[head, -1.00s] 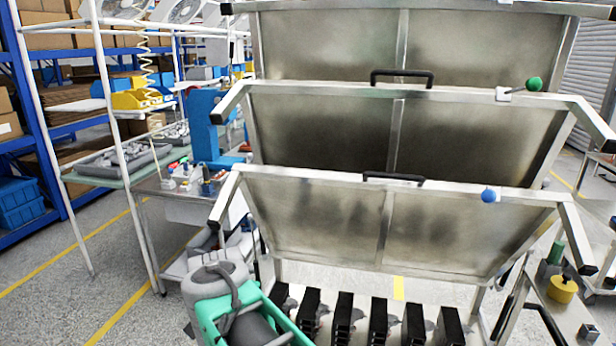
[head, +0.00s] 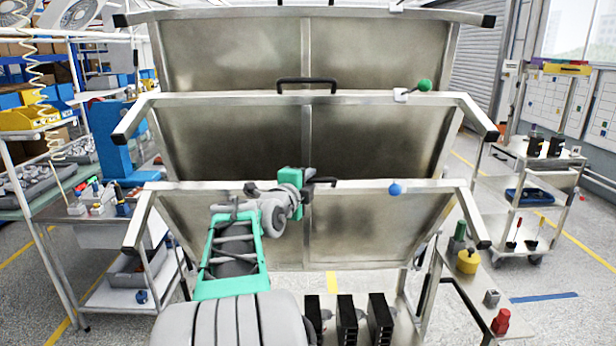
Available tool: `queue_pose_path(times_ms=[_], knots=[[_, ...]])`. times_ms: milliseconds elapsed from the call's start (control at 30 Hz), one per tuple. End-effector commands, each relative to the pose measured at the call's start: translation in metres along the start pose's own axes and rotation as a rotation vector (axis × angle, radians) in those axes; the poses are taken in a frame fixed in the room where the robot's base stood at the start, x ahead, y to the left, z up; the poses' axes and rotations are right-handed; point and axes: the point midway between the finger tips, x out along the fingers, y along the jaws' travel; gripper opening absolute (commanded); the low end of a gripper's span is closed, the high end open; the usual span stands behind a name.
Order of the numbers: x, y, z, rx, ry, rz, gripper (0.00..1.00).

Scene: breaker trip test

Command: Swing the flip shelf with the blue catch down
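The flip shelf with the blue catch (head: 375,228) is the lowest of the tilted metal panels and stands swung up. Its blue catch knob (head: 394,189) sits on the top rail, right of the middle. Its black handle (head: 326,181) is on the same rail, partly hidden by my gripper. My gripper (head: 308,190) is at the left part of this handle, with my arm reaching up in front of the panel. At this size I cannot tell whether the fingers are open or closed around the handle.
Above is another tilted panel with a green knob (head: 425,85) and black handle (head: 306,84). Several black boxes (head: 346,322) stand on the bottom deck. A side table with a yellow knob weight (head: 467,261) is at right, a workbench (head: 95,208) at left.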

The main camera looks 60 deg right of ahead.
Motion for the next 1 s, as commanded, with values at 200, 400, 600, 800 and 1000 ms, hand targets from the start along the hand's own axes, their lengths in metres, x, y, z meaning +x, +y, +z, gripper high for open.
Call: queue_pose_path(times_ms=[200,400,600,800,1000], knots=[[0.0002,0.0007,0.0004,0.0,-0.001,0.0,0.22],[0.0,0.0007,0.0004,0.0,-0.001,0.001,0.05],[-0.0001,0.0008,0.0004,-0.001,-0.001,0.001,0.0],[-0.0002,0.0009,0.0005,-0.001,-0.001,0.001,0.0],[-0.0002,0.0009,0.0005,-0.001,-0.001,0.001,0.0]])
